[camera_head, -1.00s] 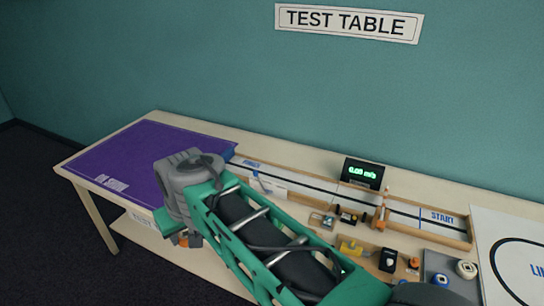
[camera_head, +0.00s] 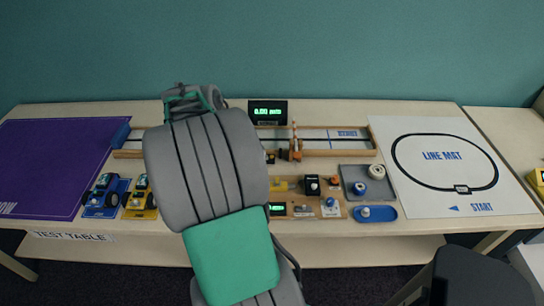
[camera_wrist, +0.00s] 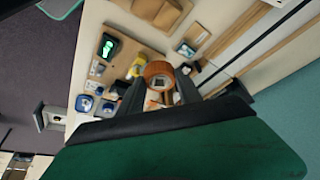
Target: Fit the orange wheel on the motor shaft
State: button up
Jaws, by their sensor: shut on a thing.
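In the wrist view my gripper (camera_wrist: 160,92) has its two dark fingers on either side of the orange wheel (camera_wrist: 158,69), which has a grey centre. It is shut on the wheel and holds it above the table. In the head view my arm hides the gripper and the wheel. A wooden board (camera_head: 302,211) right of my arm carries a yellow block (camera_head: 281,186), which may be the motor, and a small green display. I cannot make out the shaft.
A grey tray (camera_head: 354,187) with wheels and a blue tray (camera_head: 375,214) stand right of the board. A wooden track (camera_head: 340,152) runs behind, with a speed display (camera_head: 267,112). Small blue and yellow cars (camera_head: 105,195) stand left.

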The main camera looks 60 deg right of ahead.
jog(key=s+d+m, duration=0.1)
jog(key=s, duration=0.2)
jog(key=s+d+f+m+g, duration=0.1)
jog(key=s+d+m, duration=0.1)
jog(key=s+d+f+m+y, duration=0.1)
jog(key=s+d, duration=0.1)
jog(key=s, duration=0.1)
jog(key=shift+s+d+f+m+g, duration=0.1)
jog(key=shift+s+d+m+g, duration=0.1)
jog(key=shift+s+m+g, duration=0.15)
jog(key=b, duration=0.3)
send_over(277, 178)
jog(key=f, duration=0.4)
jog(key=shift+w+a+f, duration=0.15)
jog(key=shift+a+f, duration=0.05)
jog(key=shift+f, duration=0.05)
jog(key=shift+f+b, duration=0.45)
jog(key=shift+b, duration=0.05)
jog(key=shift+f+b, duration=1.6)
jog(key=shift+b, duration=0.2)
dwell(1.0)
dwell(0.4)
jog(key=o, duration=1.4)
jog(key=shift+o, duration=0.4)
jog(key=o, duration=0.3)
